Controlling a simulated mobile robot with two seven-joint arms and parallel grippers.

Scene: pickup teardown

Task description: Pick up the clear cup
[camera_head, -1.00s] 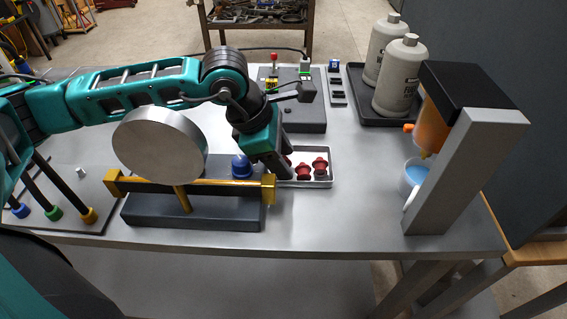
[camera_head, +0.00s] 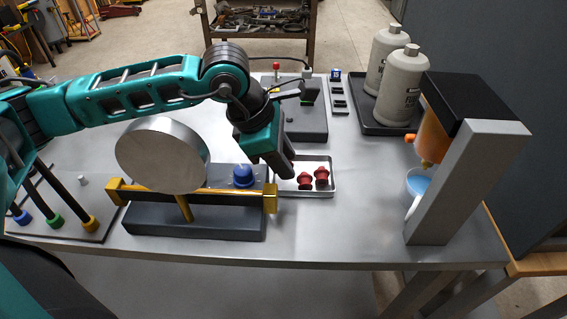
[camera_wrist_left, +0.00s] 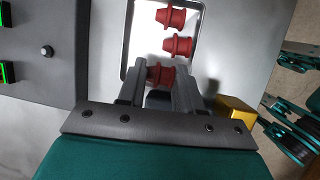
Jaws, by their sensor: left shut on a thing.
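My left gripper (camera_head: 277,160) points down at the small metal tray (camera_head: 328,188). In the left wrist view its two fingers (camera_wrist_left: 158,88) are closed on a red ribbed part (camera_wrist_left: 161,73) at the tray's near end. That part is hidden behind the fingers in the head view. Two more red parts (camera_head: 321,176) lie in the tray. A pale cup with blue contents (camera_head: 417,183) stands under the orange dispenser (camera_head: 436,140) at the right, well apart from my gripper; I cannot tell whether it is clear. My right gripper is not in view.
A balance-like stand with a round metal disc (camera_head: 160,155) and a blue knob (camera_head: 243,175) is close left of the tray. A dark box (camera_head: 302,122) is behind it. White bottles (camera_head: 399,85) stand in a black tray. The table between tray and dispenser is clear.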

